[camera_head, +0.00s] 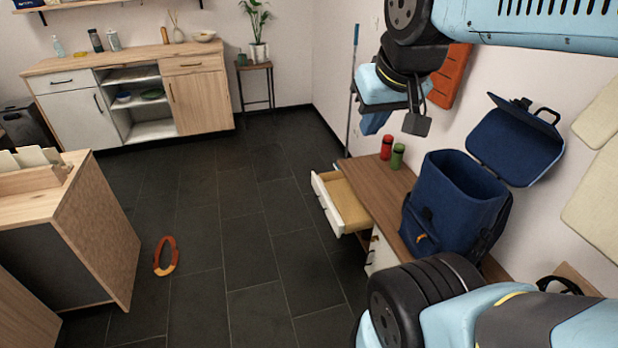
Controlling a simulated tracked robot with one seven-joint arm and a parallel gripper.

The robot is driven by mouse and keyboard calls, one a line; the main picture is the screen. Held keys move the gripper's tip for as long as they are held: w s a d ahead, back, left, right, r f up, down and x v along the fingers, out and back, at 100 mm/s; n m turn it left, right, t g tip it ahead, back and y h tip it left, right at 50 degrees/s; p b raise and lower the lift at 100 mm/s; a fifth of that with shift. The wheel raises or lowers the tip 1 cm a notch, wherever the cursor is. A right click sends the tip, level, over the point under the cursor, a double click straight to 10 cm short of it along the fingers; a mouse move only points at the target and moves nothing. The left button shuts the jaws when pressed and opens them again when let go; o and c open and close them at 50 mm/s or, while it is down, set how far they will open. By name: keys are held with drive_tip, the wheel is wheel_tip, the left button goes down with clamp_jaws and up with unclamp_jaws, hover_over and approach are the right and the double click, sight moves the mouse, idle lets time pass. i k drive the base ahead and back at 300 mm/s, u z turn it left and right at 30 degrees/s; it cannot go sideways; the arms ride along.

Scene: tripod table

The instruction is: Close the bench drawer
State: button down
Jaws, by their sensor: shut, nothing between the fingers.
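The bench drawer (325,204) is pulled out to the left from under the brown bench top (365,180). Its white front stands clear of the bench, and its tan inside shows and looks empty. My gripper (375,122) is shut and empty. It appears above and beyond the drawer in the picture, near the wall, and is apart from the drawer.
A blue backpack (450,205) with its flap open, a red bottle (387,147) and a green bottle (398,156) stand on the bench. An orange ring-shaped thing (165,256) lies on the floor. The dark floor left of the drawer is clear.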

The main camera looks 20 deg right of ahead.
sight(346, 212)
drive_tip(key=i, duration=1.35)
drive_tip(key=u, duration=0.05)
